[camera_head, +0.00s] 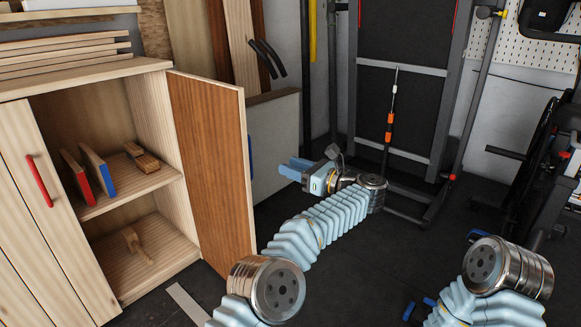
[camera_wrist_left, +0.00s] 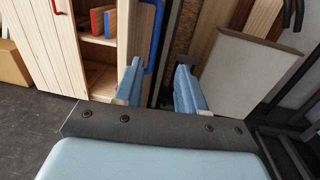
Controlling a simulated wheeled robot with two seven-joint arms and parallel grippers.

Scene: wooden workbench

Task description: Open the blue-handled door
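The blue-handled door (camera_head: 212,165) stands wide open, its brown inner face turned toward the cabinet's interior. Its blue handle (camera_head: 250,157) shows at the door's free edge. In the left wrist view the handle (camera_wrist_left: 157,35) is ahead of the left finger, and the door is seen nearly edge-on. My left gripper (camera_head: 298,170) is open and empty to the right of the door, apart from the handle. Its two blue fingers also show spread in the left wrist view (camera_wrist_left: 160,88). Of my right arm, a wrist joint and small blue pieces show at lower right; its gripper's state is unclear.
The open cabinet (camera_head: 150,110) holds red and blue books (camera_head: 92,170) and wooden items on its shelves. A closed door with a red handle (camera_head: 39,181) is at left. A pale panel (camera_head: 275,140) leans behind the door. Dark racks stand behind my arms.

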